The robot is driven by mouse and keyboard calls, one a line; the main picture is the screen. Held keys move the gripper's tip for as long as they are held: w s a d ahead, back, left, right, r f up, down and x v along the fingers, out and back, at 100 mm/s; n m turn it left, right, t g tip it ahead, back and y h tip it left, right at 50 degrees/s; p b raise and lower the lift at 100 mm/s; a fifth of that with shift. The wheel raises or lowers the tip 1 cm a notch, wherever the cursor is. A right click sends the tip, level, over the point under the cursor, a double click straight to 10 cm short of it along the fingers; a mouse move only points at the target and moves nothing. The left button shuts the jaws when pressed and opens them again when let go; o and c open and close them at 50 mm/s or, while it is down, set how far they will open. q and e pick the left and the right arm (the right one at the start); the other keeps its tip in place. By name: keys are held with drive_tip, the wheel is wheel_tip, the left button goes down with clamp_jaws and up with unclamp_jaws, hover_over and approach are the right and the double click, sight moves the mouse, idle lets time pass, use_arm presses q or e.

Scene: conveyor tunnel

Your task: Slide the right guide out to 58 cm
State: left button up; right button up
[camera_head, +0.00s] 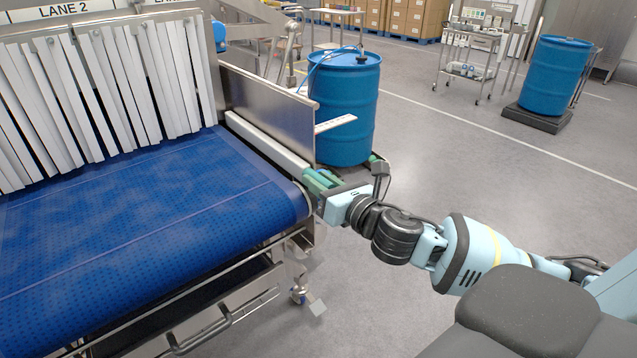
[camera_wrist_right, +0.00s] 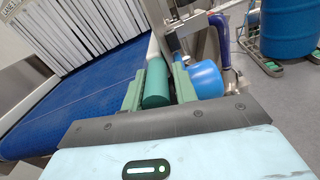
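The right guide (camera_head: 268,105) is a metal plate standing along the right side of the blue belt (camera_head: 150,205), with a pale rail low on its belt side. A white scale strip (camera_head: 335,123) with small marks sticks out beyond it to the right; its figures are too small to read. My right gripper (camera_head: 322,181) is at the near end of the guide. In the right wrist view, a green cylindrical handle (camera_wrist_right: 156,83) fills the gap between its two green fingers, so it looks shut on the handle. My left gripper is not in view.
A blue drum (camera_head: 343,105) stands close behind the guide's right side. A blue rounded knob (camera_wrist_right: 207,80) sits right beside the right finger. White strip curtains (camera_head: 100,90) hang over the belt's far end. The floor to the right is mostly clear.

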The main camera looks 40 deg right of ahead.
drive_tip(key=shift+o, duration=1.4)
drive_tip(key=shift+d, duration=0.2)
drive_tip(key=shift+a, duration=0.15)
drive_tip(key=s, duration=0.7)
drive_tip(key=shift+s+d+b, duration=0.3)
drive_tip(key=shift+s+d, duration=0.05)
drive_tip(key=shift+f, duration=0.1)
